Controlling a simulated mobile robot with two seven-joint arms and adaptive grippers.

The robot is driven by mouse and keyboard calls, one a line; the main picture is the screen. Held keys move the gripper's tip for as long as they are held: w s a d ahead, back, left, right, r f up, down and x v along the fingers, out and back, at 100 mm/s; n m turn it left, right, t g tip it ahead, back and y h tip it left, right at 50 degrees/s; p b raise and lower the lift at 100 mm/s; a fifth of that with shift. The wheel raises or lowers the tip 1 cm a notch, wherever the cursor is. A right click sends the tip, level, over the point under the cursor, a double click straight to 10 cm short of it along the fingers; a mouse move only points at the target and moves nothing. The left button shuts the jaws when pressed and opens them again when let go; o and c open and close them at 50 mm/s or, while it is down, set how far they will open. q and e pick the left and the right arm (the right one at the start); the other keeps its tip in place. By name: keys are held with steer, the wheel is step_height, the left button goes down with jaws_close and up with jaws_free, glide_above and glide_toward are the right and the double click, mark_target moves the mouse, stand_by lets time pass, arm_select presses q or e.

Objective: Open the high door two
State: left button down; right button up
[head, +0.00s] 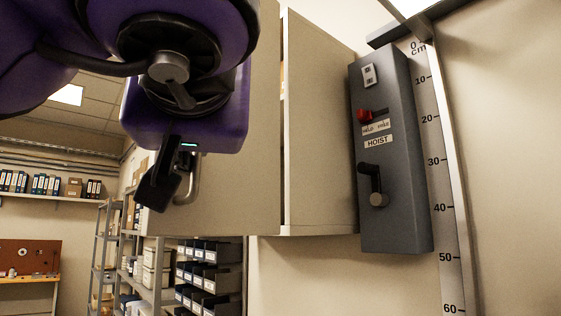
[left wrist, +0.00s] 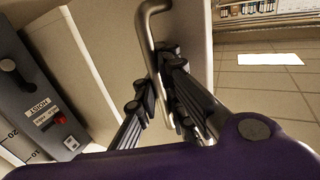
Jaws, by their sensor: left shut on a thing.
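The high cabinet door (head: 235,185) is a beige panel. A narrow dark gap separates it from the cabinet body (head: 322,140), so it looks ajar. Its metal bar handle (head: 194,178) sits near the panel's lower left. In the left wrist view the bent handle (left wrist: 153,30) runs between the dark fingers. My left gripper (head: 162,180) is shut on this handle; its fingers (left wrist: 160,95) also show in the left wrist view. The purple wrist hides the door's upper left. No number shows on the door. My right gripper is in neither view.
A grey hoist control box (head: 397,160) with a red switch and a black lever is on the wall right of the cabinet, beside a centimetre scale (head: 436,170). Shelves with dark bins (head: 205,278) stand below and behind. Open floor (left wrist: 270,90) shows in the left wrist view.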

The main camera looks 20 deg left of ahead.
arm_select(q)
steer(key=shift+s, duration=0.1)
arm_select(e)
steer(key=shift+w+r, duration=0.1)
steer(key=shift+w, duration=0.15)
arm_select(q)
steer(key=c, duration=2.2)
jaws_free()
steer(key=o, duration=0.4)
steer(key=shift+s+a, duration=0.1)
steer(key=shift+s, duration=0.3)
steer(key=shift+c, duration=0.2)
steer(key=shift+w, duration=0.25)
steer(key=shift+d, duration=0.2)
steer(key=v, duration=0.7)
steer(key=shift+s, duration=0.35)
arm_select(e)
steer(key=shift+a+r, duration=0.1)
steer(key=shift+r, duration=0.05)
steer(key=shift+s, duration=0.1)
